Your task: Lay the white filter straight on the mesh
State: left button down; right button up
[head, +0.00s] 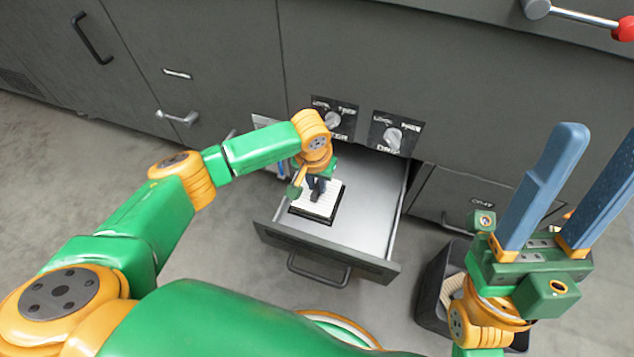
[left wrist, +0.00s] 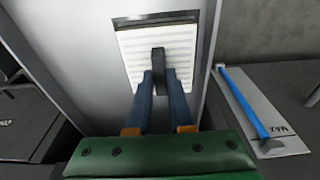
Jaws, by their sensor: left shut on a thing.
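The white pleated filter (head: 314,201) is over a dark square (head: 338,212) in the open drawer; the dark square appears to be the mesh or its frame. In the left wrist view the filter (left wrist: 135,62) has a dark upright grip (left wrist: 158,66) at its middle. Dark edging (left wrist: 160,20) shows beyond its far side. My left gripper (head: 317,183) points down, its blue fingers shut on that grip. I cannot tell whether the filter touches the mesh. My right gripper (head: 602,140) is open and empty, fingers raised wide apart, right of the drawer.
The drawer (head: 376,190) stands out from the grey cabinet, under two knobs (head: 333,118) (head: 393,138). A dark bin (head: 432,285) with something pale and ridged (head: 452,290) stands on the floor at right. A blue lever (left wrist: 243,102) on a plate is beside the drawer.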

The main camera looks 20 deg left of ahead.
pick_arm(q)
jog(key=shift+f, duration=0.65)
jog(key=c, duration=0.7)
grip_release()
jog(key=shift+c, duration=0.2)
